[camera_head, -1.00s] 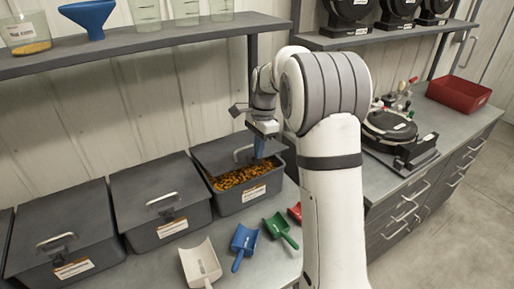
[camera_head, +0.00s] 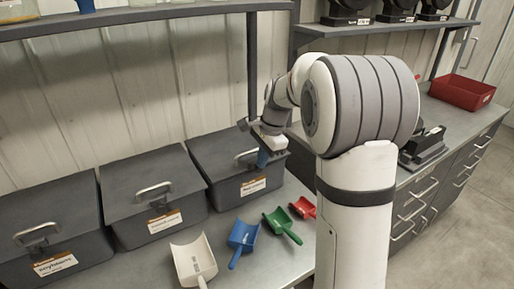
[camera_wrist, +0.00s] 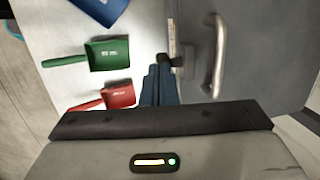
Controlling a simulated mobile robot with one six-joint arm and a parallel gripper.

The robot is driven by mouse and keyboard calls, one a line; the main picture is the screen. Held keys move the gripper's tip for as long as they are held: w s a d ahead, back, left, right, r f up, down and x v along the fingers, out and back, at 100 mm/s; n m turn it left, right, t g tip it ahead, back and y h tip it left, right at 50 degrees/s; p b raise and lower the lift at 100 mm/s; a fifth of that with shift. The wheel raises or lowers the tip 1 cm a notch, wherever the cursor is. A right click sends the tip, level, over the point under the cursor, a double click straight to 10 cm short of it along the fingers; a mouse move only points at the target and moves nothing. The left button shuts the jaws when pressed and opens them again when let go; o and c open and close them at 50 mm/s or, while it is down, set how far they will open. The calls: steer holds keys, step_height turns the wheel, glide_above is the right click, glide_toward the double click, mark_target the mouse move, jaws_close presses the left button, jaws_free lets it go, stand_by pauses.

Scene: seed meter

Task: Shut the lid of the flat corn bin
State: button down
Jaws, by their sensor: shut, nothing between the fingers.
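The flat corn bin (camera_head: 226,196) is the dark grey bin at the right end of the row, with a label on its front. Its lid (camera_head: 212,150) lies down over the top, and no corn shows. The lid's metal handle (camera_head: 243,155) is beside my gripper (camera_head: 262,158). My gripper is shut and empty, its blue fingertips at the lid's front right part. In the wrist view the blue fingers (camera_wrist: 158,88) point at the bin's front edge, near the handle (camera_wrist: 218,55). I cannot tell if they touch the lid.
Two more closed grey bins (camera_head: 150,190) (camera_head: 45,225) stand to the left. White (camera_head: 193,258), blue (camera_head: 242,237), green (camera_head: 283,226) and red (camera_head: 303,207) scoops lie on the bench in front. A shelf (camera_head: 150,19) runs above. A red tray (camera_head: 462,90) is far right.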

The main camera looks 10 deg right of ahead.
steer(key=shift+s+f+t+b, duration=0.15)
steer(key=shift+f+t+b, duration=0.15)
steer(key=shift+f+b, duration=0.45)
steer(key=shift+s+d+f, duration=0.1)
steer(key=shift+s+f, duration=0.05)
steer(key=shift+f, duration=0.1)
steer(key=w+p+v, duration=0.1)
steer(key=p+v, duration=0.2)
steer(key=v, duration=1.1)
steer(key=s+a+f+n, duration=0.1)
steer(key=s+f+n, duration=0.2)
steer(key=s, duration=0.5)
steer(key=s+a+f+n+t+h, duration=0.1)
steer(key=s+f+n, duration=0.2)
steer(key=s+n, duration=0.3)
steer(key=s+a+f+n+h, duration=0.1)
steer(key=s+n, duration=0.4)
steer(key=s, duration=0.7)
step_height(320, 180, down, 3)
steer(key=shift+a+r, duration=0.25)
steer(key=shift+a, duration=0.4)
